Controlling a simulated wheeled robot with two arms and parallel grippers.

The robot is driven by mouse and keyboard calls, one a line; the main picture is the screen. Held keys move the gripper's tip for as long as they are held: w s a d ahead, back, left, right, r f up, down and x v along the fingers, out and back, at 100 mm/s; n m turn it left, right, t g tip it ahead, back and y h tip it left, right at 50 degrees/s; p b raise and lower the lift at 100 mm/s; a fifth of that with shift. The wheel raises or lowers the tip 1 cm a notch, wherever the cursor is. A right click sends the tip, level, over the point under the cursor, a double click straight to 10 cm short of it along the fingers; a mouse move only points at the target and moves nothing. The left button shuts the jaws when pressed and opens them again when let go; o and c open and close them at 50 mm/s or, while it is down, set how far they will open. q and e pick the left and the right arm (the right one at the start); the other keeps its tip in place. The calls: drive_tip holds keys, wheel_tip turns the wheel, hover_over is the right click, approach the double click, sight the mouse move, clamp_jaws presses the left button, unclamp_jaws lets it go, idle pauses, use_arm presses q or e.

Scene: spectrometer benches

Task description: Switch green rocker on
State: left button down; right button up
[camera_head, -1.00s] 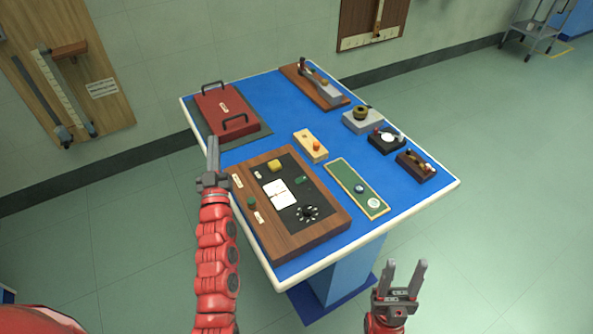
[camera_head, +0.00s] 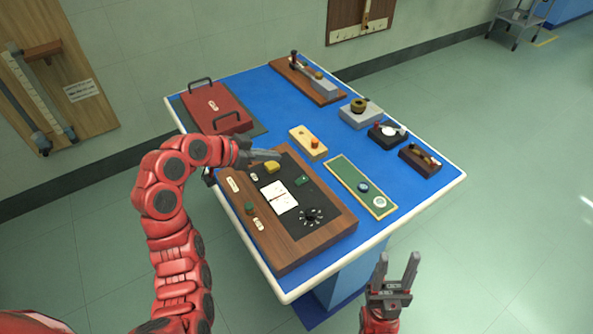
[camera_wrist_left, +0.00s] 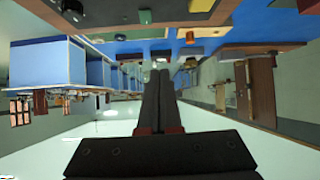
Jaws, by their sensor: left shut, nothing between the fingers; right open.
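A small green rocker (camera_head: 302,180) sits on the black panel of a wooden control box (camera_head: 318,240). Its tilt is too small to tell. It seems to show as a green piece near the top of the left wrist view (camera_wrist_left: 145,16). My left gripper (camera_head: 276,154) is shut and empty, just above the box's far edge, behind the yellow knob (camera_head: 272,167) and apart from the rocker, to its upper left. Its closed fingers show in the left wrist view (camera_wrist_left: 158,76). My right gripper (camera_head: 398,268) is open and empty, in front of the table and away from the box.
The panel also bears a white card (camera_head: 281,197) and a black dial (camera_head: 312,216). A round green knob (camera_head: 250,207) is on the wood. A cream block with an orange knob (camera_head: 308,142) stands beyond the box; a green board (camera_head: 362,187) lies right. A red case (camera_head: 215,108) is behind.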

use_arm(q)
drive_tip(key=shift+s+f+m+g, duration=0.1)
drive_tip(key=shift+s+m+g, duration=0.25)
drive_tip(key=shift+s, duration=0.2)
hover_over(299, 179)
drive_tip(key=f, duration=0.5)
drive_tip(key=shift+s+a+f, duration=0.25)
drive_tip(key=shift+a+f, duration=0.05)
drive_tip(key=f, duration=0.1)
drive_tip(key=f+p, duration=0.1)
drive_tip(key=shift+w+d+f, duration=0.2)
drive_tip(key=shift+f, duration=0.1)
drive_tip(key=shift+w+f, duration=0.1)
drive_tip(key=shift+f, duration=0.75)
